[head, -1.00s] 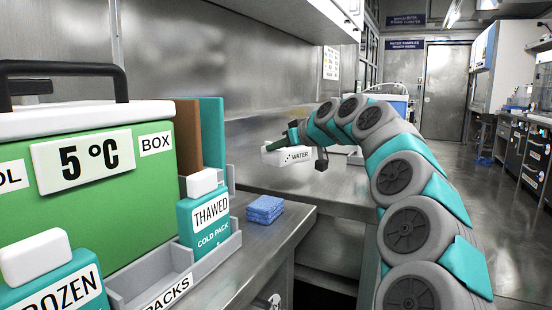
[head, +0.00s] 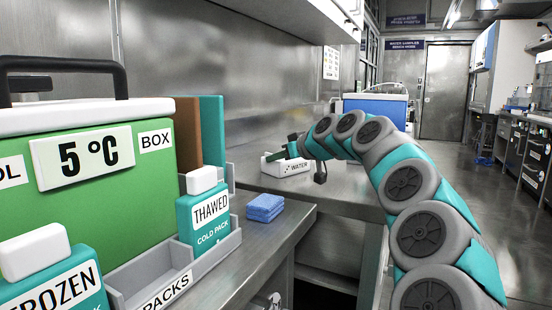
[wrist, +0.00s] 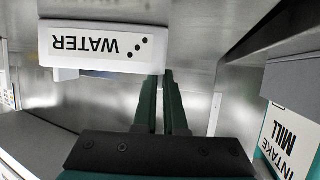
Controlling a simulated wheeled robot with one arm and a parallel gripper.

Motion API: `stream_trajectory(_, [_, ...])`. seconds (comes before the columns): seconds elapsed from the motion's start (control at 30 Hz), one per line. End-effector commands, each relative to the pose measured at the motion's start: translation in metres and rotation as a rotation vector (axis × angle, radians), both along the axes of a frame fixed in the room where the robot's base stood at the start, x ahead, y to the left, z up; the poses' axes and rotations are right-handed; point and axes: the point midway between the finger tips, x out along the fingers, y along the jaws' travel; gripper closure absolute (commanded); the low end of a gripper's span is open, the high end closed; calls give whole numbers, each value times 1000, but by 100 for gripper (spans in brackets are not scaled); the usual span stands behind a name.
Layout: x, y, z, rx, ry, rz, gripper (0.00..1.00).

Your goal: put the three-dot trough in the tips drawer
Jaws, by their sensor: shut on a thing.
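The three-dot trough (head: 276,169) is a small white tray labelled WATER with three black dots. My gripper (head: 293,146) is shut on it at the far part of the steel bench. I cannot tell whether the trough touches the bench top or hangs just above it. In the wrist view the trough (wrist: 75,62) shows upside down at the top left, and the green fingers (wrist: 158,78) reach its lower right edge. I cannot make out a tips drawer in either view.
A green cold box (head: 110,190) and a grey rack with a THAWED cold pack (head: 205,225) stand at the left. A blue cooler (head: 378,107) stands behind my arm. An INTAKE MILL sign (wrist: 285,140) is at right in the wrist view.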

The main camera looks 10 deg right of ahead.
Motion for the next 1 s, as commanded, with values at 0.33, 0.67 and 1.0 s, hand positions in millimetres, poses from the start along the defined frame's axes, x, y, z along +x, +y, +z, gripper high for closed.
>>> stream_trajectory(0.33, [0,0,0,0,0,0,62])
stream_trajectory(0.67, [-4,-3,5,1,0,0,62])
stream_trajectory(1.0, [-52,-32,27,-1,0,0,62])
